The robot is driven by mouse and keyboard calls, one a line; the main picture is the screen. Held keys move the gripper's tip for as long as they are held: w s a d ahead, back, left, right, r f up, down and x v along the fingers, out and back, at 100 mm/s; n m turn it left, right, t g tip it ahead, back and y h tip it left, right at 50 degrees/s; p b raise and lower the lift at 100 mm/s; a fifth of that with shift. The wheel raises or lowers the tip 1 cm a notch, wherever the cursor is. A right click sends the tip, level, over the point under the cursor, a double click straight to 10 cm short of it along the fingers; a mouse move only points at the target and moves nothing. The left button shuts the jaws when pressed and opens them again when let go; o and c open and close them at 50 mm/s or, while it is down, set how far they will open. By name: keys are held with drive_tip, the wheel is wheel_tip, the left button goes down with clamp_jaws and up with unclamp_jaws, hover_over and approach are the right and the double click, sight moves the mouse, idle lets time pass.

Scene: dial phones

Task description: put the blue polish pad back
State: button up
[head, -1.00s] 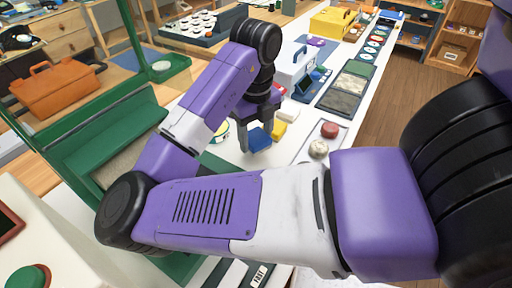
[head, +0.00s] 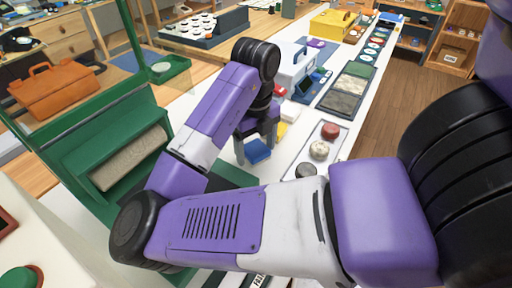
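The blue polish pad (head: 258,151) is a small blue block seen between the fingers of my gripper (head: 256,146), over the white counter. My gripper points down, and its fingers stand on either side of the pad and appear closed on it. Whether the pad touches the counter is hard to tell. To its right is a shallow pale tray (head: 335,149) with a round red pad (head: 330,131), a cream pad (head: 319,150) and a dark grey pad (head: 306,171). My arm hides the tray's near end.
A yellow block (head: 281,131) and a white block (head: 289,112) sit just behind my gripper. Farther back are dark framed swatches (head: 342,101) and a white case (head: 288,67). A green stand (head: 110,150) with a beige roll is at left.

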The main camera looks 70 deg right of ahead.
sight(257, 148)
wheel_tip(257, 148, up, 12)
drive_tip(key=p, duration=0.2)
drive_tip(key=shift+r+p, duration=0.15)
drive_tip(key=shift+p, duration=0.25)
drive_tip(key=shift+s, duration=0.15)
idle(0.5)
